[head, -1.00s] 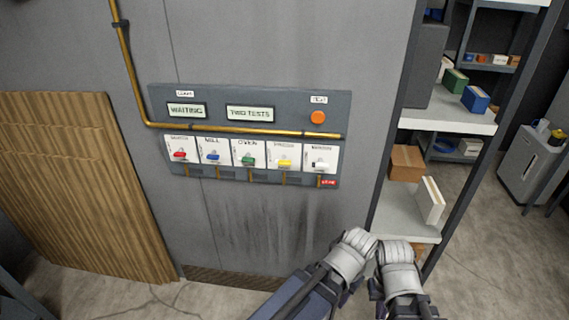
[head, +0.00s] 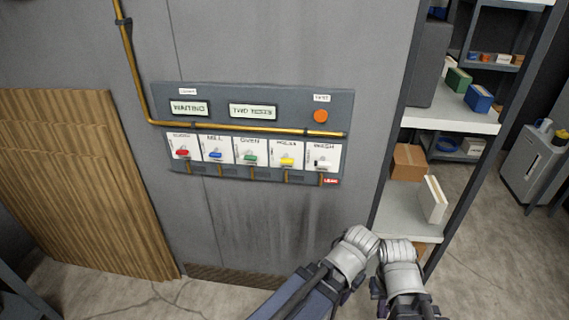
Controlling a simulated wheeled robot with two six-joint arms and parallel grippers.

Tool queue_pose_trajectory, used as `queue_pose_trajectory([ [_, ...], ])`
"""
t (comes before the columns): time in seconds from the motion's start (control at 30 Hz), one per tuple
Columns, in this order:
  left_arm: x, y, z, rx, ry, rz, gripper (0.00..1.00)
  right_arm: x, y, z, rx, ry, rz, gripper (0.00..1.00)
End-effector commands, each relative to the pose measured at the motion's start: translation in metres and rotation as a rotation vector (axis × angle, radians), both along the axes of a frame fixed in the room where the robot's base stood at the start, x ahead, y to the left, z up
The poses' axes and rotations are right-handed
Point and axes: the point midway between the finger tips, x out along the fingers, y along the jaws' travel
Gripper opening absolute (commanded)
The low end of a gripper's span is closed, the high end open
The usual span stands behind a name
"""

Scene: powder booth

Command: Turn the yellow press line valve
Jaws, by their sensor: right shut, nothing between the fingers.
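The handle looks roughly level. My right gripper (head: 405,305) is low in the picture, right of centre, well below and to the right of the panel and touching none of the valves.
Red (head: 182,153), blue (head: 215,156) and green (head: 250,159) valves sit left of the yellow one, a white one (head: 321,164) right. Above are a brass pipe (head: 230,129), two displays and an orange button (head: 320,116). A shelf rack (head: 430,118) stands right of the wall.

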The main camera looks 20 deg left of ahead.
Motion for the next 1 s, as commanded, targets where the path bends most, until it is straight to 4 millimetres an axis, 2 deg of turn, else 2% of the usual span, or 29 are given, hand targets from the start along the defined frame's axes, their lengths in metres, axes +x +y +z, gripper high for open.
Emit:
queue_pose_trajectory([
  [0.07, 0.014, 0.011, -0.005, 0.034, -0.042, 0.009, 0.45, 0.000, 0.000, -0.006, 0.000, 0.000, 0.000, 0.00],
  [0.13, 0.038, 0.032, -0.010, 0.100, -0.122, 0.020, 0.45, 0.000, 0.000, -0.015, 0.000, 0.000, 0.000, 0.00],
  [0.27, 0.103, 0.096, -0.007, 0.305, -0.345, 0.017, 0.45, 0.000, 0.000, -0.036, 0.000, 0.000, 0.000, 0.00],
  [0.3, 0.124, 0.117, -0.001, 0.379, -0.417, 0.005, 0.45, 0.000, 0.000, -0.043, 0.000, 0.000, 0.000, 0.00],
  [0.4, 0.168, 0.165, 0.021, 0.569, -0.578, -0.050, 0.45, 0.000, 0.000, -0.058, 0.000, 0.000, 0.000, 0.00],
  [0.53, 0.212, 0.210, 0.058, 0.807, -0.739, -0.169, 0.45, 0.000, 0.000, -0.076, 0.000, 0.000, 0.001, 0.00],
  [0.6, 0.230, 0.225, 0.076, 0.918, -0.798, -0.245, 0.45, 0.000, 0.000, -0.084, 0.000, 0.000, 0.001, 0.00],
  [0.73, 0.253, 0.239, 0.100, 1.071, -0.861, -0.377, 0.45, 0.000, 0.000, -0.095, 0.000, 0.000, 0.001, 0.00],
  [1.0, 0.268, 0.244, 0.118, 1.192, -0.891, -0.504, 0.45, 0.000, 0.000, -0.100, 0.000, 0.000, 0.001, 0.00],
])
